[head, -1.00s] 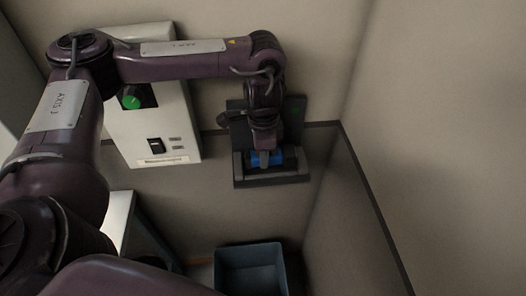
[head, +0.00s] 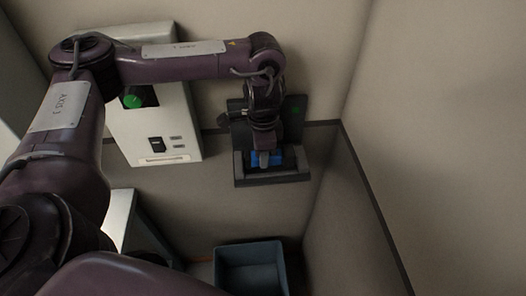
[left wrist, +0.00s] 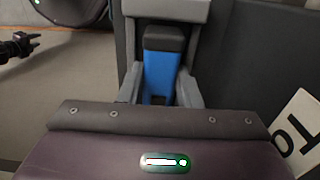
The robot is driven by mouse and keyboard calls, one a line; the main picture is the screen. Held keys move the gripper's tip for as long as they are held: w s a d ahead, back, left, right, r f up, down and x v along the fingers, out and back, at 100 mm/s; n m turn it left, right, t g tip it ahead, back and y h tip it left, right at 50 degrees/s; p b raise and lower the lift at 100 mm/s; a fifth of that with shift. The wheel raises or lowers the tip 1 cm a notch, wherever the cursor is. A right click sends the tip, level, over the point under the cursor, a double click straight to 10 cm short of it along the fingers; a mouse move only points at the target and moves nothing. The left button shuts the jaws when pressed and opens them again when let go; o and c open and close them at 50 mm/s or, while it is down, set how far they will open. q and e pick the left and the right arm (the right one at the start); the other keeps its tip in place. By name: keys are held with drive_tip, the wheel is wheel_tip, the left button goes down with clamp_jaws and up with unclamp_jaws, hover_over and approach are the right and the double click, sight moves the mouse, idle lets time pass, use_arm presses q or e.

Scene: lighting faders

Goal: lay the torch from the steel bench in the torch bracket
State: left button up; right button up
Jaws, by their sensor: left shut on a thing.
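The torch (left wrist: 161,77) is blue with a dark end. In the left wrist view it lies between the two fingers of my left gripper (left wrist: 161,92), which is shut on it. In the head view the torch (head: 277,158) shows as a small blue patch under my left gripper (head: 264,160). The torch bracket (head: 271,179) is a dark grey holder with a tray-like ledge on the wall, and the torch is at its ledge. The gripper hides part of the torch, so I cannot tell whether it touches the ledge floor.
A pale control box (head: 180,120) with a green knob and a black switch is on the wall left of the bracket. A blue-grey bin (head: 250,270) stands below. A pale bench edge (head: 120,215) shows at lower left. The right wall is bare.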

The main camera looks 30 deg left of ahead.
use_arm(q)
drive_tip(key=shift+f, duration=0.35)
idle(0.4)
drive_tip(key=o, duration=1.5)
wheel_tip(320, 180, up, 6)
drive_tip(key=p, duration=0.7)
